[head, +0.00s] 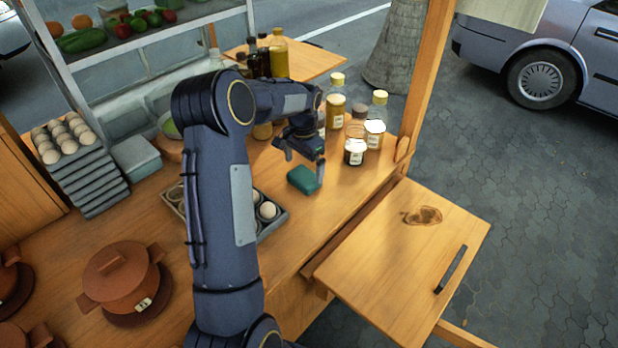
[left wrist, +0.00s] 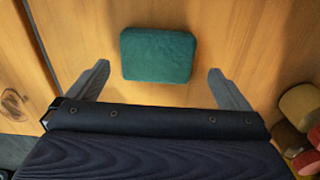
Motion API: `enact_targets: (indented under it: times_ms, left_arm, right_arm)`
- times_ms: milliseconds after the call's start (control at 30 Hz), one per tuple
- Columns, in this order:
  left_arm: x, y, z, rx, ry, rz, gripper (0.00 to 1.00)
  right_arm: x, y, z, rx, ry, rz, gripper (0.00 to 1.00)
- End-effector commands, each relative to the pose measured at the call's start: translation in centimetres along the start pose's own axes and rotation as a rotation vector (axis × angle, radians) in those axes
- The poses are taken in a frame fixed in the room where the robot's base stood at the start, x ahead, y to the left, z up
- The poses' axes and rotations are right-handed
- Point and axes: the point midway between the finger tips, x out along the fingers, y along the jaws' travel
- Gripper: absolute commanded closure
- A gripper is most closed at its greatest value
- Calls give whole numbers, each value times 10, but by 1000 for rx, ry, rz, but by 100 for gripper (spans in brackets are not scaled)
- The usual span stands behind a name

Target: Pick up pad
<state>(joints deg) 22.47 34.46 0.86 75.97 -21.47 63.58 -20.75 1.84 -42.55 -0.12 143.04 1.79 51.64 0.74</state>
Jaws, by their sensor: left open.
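The pad (head: 303,179) is a small teal block lying flat on the wooden counter, just right of the egg tray in the head view. In the left wrist view the pad (left wrist: 158,54) lies ahead of my fingertips, roughly centred between them. My left gripper (head: 303,155) hangs above and close to the pad. In the left wrist view my left gripper (left wrist: 158,78) is open, one finger to each side, with nothing held. My right gripper is in neither view.
Bottles and jars (head: 354,140) stand close behind and right of the pad. An egg tray (head: 273,228) sits to its left. A clay pot (head: 120,278) is at the lower left. The counter in front of the pad is bare.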

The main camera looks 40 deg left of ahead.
Motion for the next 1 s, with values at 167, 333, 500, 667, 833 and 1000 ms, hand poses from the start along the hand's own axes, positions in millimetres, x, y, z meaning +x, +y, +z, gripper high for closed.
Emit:
enact_targets:
  times_ms: [167,333,500,667,833,1000]
  left_arm:
    - [27,5,2,0,-2,3,0]
    - [42,4,2,-1,0,1,0]
    - [43,4,1,-1,2,1,0]
    - [43,4,1,-1,2,1,13]
    - [43,4,1,-1,2,1,35]
    - [43,4,1,-2,2,1,41]
  right_arm:
    - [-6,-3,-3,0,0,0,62]
    - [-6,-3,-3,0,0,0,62]
    - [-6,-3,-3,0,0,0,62]
    - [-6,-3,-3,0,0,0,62]
    - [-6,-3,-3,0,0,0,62]
    - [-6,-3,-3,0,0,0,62]
